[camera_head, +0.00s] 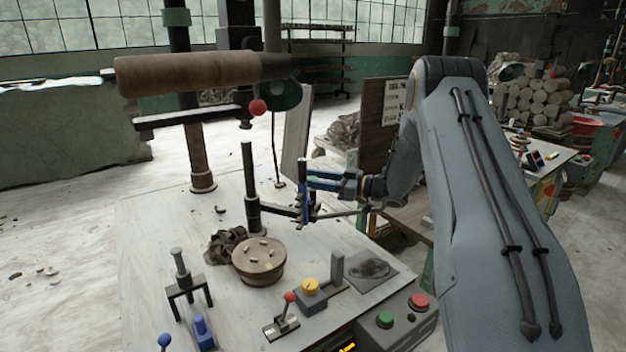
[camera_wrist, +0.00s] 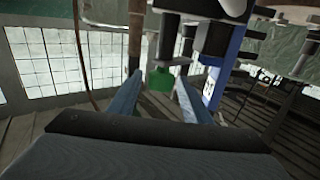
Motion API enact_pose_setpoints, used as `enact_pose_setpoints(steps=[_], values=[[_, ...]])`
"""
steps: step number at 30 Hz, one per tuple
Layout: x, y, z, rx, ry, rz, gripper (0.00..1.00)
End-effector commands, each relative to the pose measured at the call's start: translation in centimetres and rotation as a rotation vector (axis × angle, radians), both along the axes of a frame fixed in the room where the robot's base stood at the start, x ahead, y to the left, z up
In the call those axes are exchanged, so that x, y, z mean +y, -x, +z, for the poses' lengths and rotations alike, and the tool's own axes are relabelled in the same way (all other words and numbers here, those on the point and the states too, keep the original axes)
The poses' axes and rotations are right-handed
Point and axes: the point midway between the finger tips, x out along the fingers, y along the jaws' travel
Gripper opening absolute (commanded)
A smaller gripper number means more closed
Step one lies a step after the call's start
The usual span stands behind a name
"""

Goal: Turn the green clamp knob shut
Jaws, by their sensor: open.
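The green clamp knob (camera_wrist: 160,79) shows in the wrist view below a dark fitting, between the two fingertips or just beyond them. I cannot tell whether the fingers touch it. My gripper (camera_wrist: 158,92) is open, with one blue finger on each side of the knob's line. In the head view my gripper (camera_head: 314,179) reaches left from my arm to the dark clamp arm (camera_head: 280,209) beside the black upright post. A blue upright piece (camera_head: 304,205) stands at the fingertips. The knob cannot be made out in the head view, where the gripper crowds that spot.
A round wooden pot (camera_head: 259,268) with light trimmings stands on the table (camera_head: 150,250), in front of the post (camera_head: 249,185). A brown roller (camera_head: 190,72) hangs above at the left. A lever (camera_head: 287,310), yellow knob (camera_head: 311,287) and green button (camera_head: 385,319) are at the front.

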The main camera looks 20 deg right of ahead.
Motion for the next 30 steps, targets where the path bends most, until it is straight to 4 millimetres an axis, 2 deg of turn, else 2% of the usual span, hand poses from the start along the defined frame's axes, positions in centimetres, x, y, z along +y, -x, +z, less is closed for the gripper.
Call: enact_pose_setpoints(steps=[4, 7, 15, 21, 30], values=[[0.0, 0.0, 0.5, -0.001, 0.001, 0.0, 0.44], [0.0, -0.1, 1.5, -0.003, 0.002, 0.0, 0.44], [0.0, -0.1, 6.2, -0.004, 0.002, 0.0, 0.44], [0.0, 0.0, 9.0, -0.002, 0.0, 0.0, 0.44], [0.0, 0.0, 10.0, 0.0, 0.0, 0.0, 0.44]])
